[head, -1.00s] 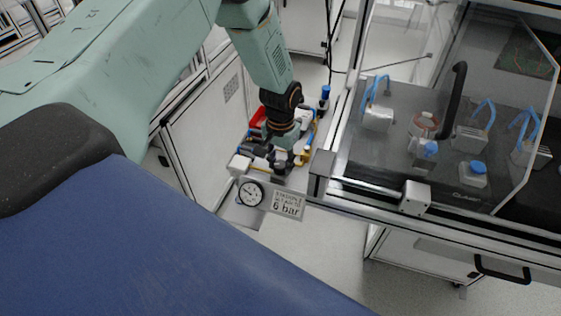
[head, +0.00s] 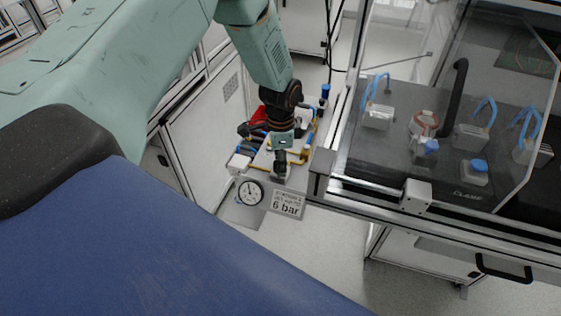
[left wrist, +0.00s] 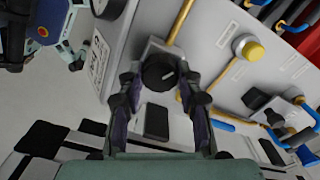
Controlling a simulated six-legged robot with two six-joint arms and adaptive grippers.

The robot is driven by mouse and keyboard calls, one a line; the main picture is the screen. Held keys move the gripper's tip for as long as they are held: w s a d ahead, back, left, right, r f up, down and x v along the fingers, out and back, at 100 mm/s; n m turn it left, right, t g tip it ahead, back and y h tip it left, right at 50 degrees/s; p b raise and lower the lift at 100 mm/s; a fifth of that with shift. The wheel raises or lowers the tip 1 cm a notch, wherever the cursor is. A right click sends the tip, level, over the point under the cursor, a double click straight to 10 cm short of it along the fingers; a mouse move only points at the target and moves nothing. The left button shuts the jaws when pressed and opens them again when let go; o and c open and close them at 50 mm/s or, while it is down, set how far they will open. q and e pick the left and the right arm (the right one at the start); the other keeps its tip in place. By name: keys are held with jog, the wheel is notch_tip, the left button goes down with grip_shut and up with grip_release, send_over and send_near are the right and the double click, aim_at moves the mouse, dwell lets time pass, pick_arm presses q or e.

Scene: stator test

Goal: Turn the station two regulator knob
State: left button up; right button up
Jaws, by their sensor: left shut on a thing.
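My left gripper (head: 280,168) reaches down to the panel of the station in the head view. In the left wrist view, its two fingers (left wrist: 160,88) are shut on the black regulator knob (left wrist: 160,72), one on each side. The knob sits on a grey block with a yellow tube; the gripper hides it in the head view. A round white pressure gauge (head: 250,192) with a dark needle is on the front face. Beside it is a sign (head: 287,204) reading "6 bar". My right gripper is not in view.
A yellow-capped fitting (left wrist: 248,48) and blue and yellow tubes lie beside the knob. A grey corner post (head: 320,172) is close to the gripper.

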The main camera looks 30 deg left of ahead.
pick_arm(q)
jog(key=m, duration=0.5)
jog(key=shift+m+b, duration=0.3)
jog(key=shift+b, duration=0.05)
dwell(0.5)
jog(key=o, duration=1.2)
jog(key=shift+c, duration=0.2)
notch_tip(320, 180, up, 12)
